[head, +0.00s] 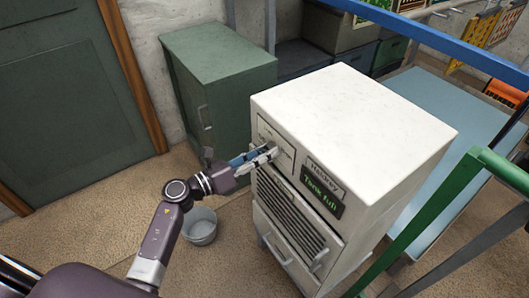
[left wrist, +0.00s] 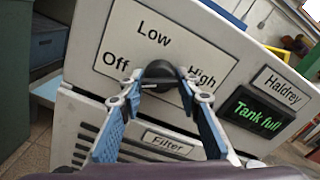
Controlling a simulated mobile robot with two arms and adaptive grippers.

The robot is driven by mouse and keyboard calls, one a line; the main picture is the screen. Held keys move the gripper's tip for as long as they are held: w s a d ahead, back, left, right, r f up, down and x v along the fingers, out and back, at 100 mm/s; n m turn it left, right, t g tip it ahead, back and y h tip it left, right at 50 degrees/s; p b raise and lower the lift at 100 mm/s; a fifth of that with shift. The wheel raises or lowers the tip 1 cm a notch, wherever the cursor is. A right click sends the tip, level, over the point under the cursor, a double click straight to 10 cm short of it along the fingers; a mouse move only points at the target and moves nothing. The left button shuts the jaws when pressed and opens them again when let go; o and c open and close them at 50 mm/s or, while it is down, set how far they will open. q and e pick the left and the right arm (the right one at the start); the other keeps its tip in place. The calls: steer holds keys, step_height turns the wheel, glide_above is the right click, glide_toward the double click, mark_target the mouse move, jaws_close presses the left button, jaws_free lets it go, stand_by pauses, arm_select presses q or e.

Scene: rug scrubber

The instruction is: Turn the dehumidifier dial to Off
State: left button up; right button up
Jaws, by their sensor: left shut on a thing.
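The dehumidifier (head: 350,105) is a white box with a front panel. Its dark dial (left wrist: 160,70) sits on a white plate (left wrist: 115,45) marked Off at left, Low at top and High at right. My left gripper (head: 272,152) reaches the panel from the left. In the left wrist view my left gripper (left wrist: 163,90) has its fingertips on both sides of the dial, shut on it. The fingers partly cover the dial, and I cannot tell clearly which mark it points to. A green display (left wrist: 255,113) reads "Tank full". My right gripper is not in view.
A green cabinet (head: 222,60) stands behind the dehumidifier at left. A grey bucket (head: 201,226) is on the floor below my left arm. A blue-topped platform (head: 440,130) and green rails (head: 440,200) are at right. Brown floor is open at lower left.

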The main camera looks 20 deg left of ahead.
arm_select(q)
steer(key=shift+n, duration=0.3)
steer(key=n+p, duration=0.3)
steer(key=n, duration=0.1)
steer(key=shift+r+n, duration=0.15)
steer(key=shift+n, duration=0.15)
steer(key=n+p, duration=0.1)
steer(key=n, duration=0.2)
steer(key=shift+n+p, duration=0.3)
steer(key=n+p, duration=0.1)
steer(key=n, duration=0.2)
steer(key=shift+n+p, duration=0.3)
steer(key=n+p, duration=0.2)
steer(key=n, duration=0.4)
steer(key=n+p, duration=0.1)
steer(key=n, duration=0.4)
steer(key=shift+n, duration=0.4)
steer(key=o, duration=1.2)
steer(key=shift+c, duration=0.2)
